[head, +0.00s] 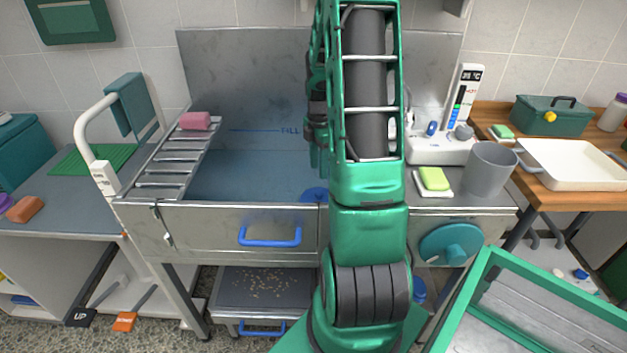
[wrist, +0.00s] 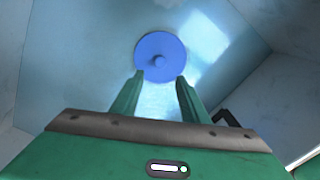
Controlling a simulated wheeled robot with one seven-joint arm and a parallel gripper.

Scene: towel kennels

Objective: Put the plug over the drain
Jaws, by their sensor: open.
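The plug (wrist: 160,57) is a round blue disc with a small knob at its middle. It lies flat on the floor of the metal tub (wrist: 75,60). In the head view part of the plug (head: 312,194) shows beside my arm, near the tub's front wall. My gripper (wrist: 161,80) is open and empty, its two green fingertips apart by the plug's near edge. I cannot tell the height between fingers and plug. No drain hole shows; I cannot tell whether it is under the plug or behind my arm.
The tub's front wall (head: 220,228) has a blue handle (head: 270,236). A rack with pink soap (head: 195,121) crosses its left side. A grey cup (head: 490,168) and green sponge (head: 433,178) stand on the right ledge. The left tub floor is clear.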

